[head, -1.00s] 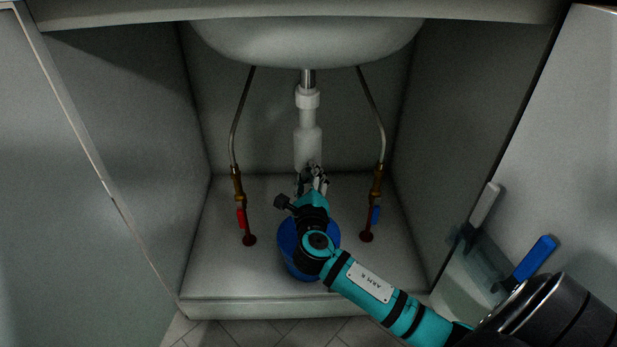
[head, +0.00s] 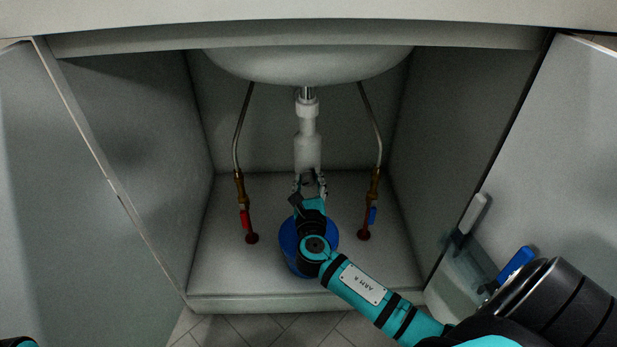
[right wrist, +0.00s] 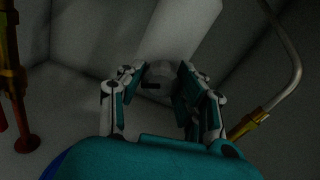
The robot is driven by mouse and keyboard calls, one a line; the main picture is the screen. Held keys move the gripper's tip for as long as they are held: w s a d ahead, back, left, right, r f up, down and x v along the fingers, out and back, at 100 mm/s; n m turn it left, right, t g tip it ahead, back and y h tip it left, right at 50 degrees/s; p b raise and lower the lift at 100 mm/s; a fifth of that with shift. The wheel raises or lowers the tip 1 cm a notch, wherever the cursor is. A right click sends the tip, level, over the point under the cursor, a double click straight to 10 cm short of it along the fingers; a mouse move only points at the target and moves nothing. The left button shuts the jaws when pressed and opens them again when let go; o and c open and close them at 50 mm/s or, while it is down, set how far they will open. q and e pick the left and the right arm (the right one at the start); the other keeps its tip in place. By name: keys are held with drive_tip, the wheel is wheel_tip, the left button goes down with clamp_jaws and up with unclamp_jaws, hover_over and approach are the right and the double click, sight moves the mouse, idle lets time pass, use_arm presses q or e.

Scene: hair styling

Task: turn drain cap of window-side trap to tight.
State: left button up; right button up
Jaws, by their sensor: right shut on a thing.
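The white bottle trap (head: 307,150) hangs under the sink basin inside the open cabinet. Its body shows pale at the top of the right wrist view (right wrist: 185,28). My right gripper (head: 310,184) is below the trap, its fingers pointing up at the trap's lower end. In the right wrist view the two fingers (right wrist: 160,78) stand on either side of the drain cap (right wrist: 158,71), a pale round piece with a dark slot-like mark, and are shut on it. The head view hides the cap behind the gripper. Whether the cap is tight cannot be told. My left gripper is out of view.
A blue bucket (head: 289,244) stands on the cabinet floor under my right wrist. A red-handled valve (head: 244,219) is at left and a blue-handled valve (head: 372,216) at right, with supply pipes above. Cabinet doors stand open; a holder with blue-handled tool (head: 516,264) hangs on the right one.

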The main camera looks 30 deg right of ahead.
drive_tip(key=shift+f+m, duration=0.1)
drive_tip(key=shift+m, duration=0.3)
drive_tip(key=o, duration=1.2)
drive_tip(key=shift+c, duration=0.2)
drive_tip(key=v, duration=1.2)
drive_tip(key=shift+a+f, duration=0.1)
drive_tip(key=shift+a, duration=0.05)
